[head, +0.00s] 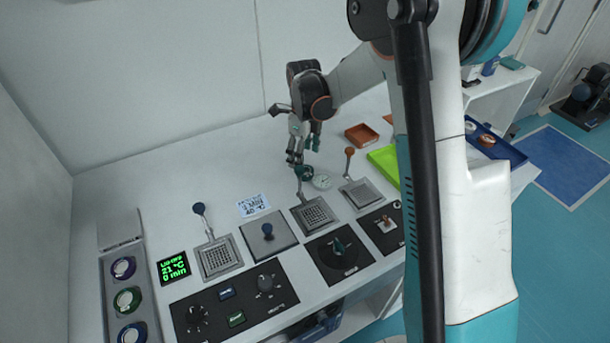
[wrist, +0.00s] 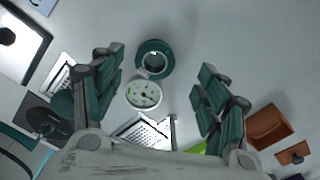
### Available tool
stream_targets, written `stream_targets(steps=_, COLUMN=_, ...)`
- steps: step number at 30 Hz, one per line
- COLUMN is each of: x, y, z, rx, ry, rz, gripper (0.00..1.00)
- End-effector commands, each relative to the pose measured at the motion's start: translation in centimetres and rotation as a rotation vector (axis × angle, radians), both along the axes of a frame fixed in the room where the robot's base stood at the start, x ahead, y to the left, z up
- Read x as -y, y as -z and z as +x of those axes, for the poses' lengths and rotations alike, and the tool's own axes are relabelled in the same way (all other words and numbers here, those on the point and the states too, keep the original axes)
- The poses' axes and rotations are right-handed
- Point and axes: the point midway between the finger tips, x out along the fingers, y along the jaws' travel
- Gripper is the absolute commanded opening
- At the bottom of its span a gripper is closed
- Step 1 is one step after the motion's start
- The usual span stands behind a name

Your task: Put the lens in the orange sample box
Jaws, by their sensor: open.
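A dark teal ring with a pale round centre, which looks like the lens (wrist: 155,45), lies on the white table. It also shows in the head view (head: 305,173). My gripper (head: 303,152) is above the table with its fingers pointing down at the ring. In the wrist view my gripper (wrist: 162,70) is open and empty, and the ring appears between the spread fingers, nearer the left one. The orange sample box (head: 361,134) is an open, shallow tray at the back of the table. It also shows at the right of the wrist view (wrist: 268,128).
A smaller orange piece (wrist: 294,154) lies next to the box.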

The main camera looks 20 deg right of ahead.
Motion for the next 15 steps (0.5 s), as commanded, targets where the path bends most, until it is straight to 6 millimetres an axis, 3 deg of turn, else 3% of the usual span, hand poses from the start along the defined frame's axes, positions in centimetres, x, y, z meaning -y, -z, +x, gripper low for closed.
stream_targets(steps=5, x=0.0, y=1.1, z=-0.2, rx=0.000, ry=0.000, rz=0.000, gripper=0.68)
stream_targets(steps=15, x=-0.2, y=5.3, z=-0.6, rx=0.000, ry=-0.001, rz=0.000, gripper=0.68)
